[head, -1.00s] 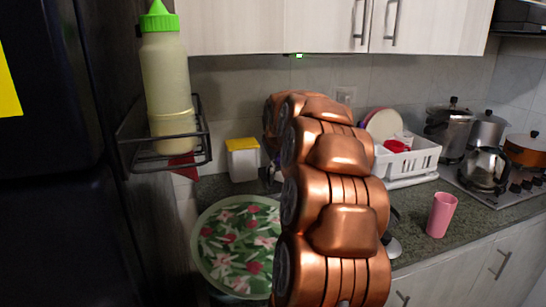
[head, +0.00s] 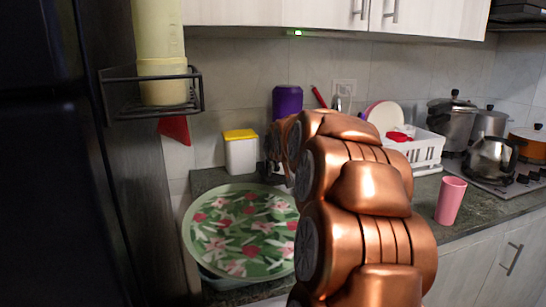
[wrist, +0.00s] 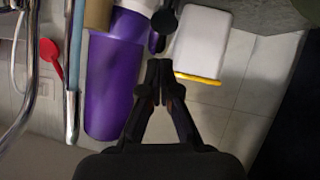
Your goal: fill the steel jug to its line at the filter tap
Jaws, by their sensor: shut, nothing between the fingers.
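A shiny steel pot or kettle (head: 491,158) stands on the stove at the right in the head view; I cannot tell whether it is the steel jug, and no fill line shows. A curved chrome pipe (wrist: 22,90) at the left of the wrist view may belong to a tap; I cannot tell if it is the filter tap. My gripper (wrist: 158,82) is shut and empty in the wrist view, between a purple container (wrist: 112,88) and a white box with a yellow lid (wrist: 203,45). In the head view my arm mostly hides it.
The purple container (head: 287,102) and white box (head: 240,155) stand by the back wall. A round floral tray (head: 243,232) lies in front. A white dish rack (head: 425,150), pink cup (head: 450,201) and pots (head: 452,120) are at the right. A wall rack (head: 120,95) holds a bottle at the left.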

